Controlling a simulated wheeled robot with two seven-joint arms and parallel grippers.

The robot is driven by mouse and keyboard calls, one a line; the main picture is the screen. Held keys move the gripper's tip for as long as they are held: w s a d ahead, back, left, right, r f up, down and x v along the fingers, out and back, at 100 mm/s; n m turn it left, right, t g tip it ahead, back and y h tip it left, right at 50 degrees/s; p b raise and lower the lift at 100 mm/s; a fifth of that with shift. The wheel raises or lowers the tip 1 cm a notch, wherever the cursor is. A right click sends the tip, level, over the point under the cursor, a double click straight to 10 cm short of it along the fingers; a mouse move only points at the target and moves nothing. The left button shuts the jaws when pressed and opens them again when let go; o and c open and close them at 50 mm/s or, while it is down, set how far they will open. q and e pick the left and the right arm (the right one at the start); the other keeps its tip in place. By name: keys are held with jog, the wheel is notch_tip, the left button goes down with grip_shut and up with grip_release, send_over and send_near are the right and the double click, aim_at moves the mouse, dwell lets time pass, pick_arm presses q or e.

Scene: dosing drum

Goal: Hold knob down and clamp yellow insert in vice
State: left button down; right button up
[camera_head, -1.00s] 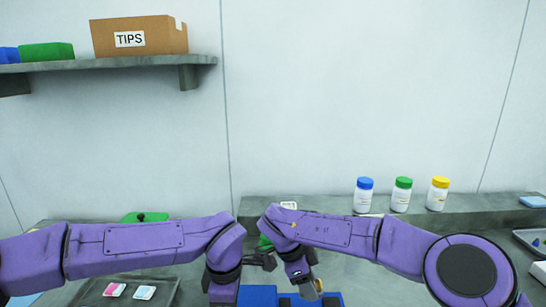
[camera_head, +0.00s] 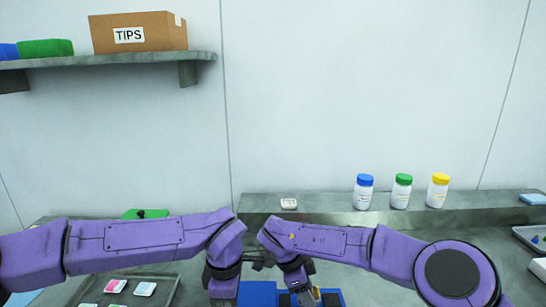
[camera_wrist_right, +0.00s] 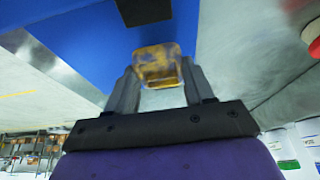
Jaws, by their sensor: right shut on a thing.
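My right gripper (camera_wrist_right: 160,85) is shut on the amber-yellow insert (camera_wrist_right: 157,62), which sits between the fingertips in the right wrist view. In the head view the right gripper (camera_head: 312,295) is low at the bottom edge, over a blue block with dark parts (camera_head: 262,295); a bit of yellow shows there. A large blue surface (camera_wrist_right: 75,35) with a dark slot lies beyond the insert in the wrist view. I cannot tell whether it is the vice. My left arm bends down at the bottom centre; its gripper is out of frame. The knob is not clearly identifiable.
A grey tray (camera_head: 125,291) with pink and blue pieces lies at lower left. A cardboard TIPS box (camera_head: 138,31) stands on the shelf.

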pick_arm(q)
jog(key=shift+f, duration=0.1)
pick_arm(e)
jog(key=shift+f, duration=0.1)
jog(key=shift+f, duration=0.8)
jog(key=o, duration=1.4)
jog(key=shift+o, duration=0.2)
notch_tip(320, 180, up, 9)
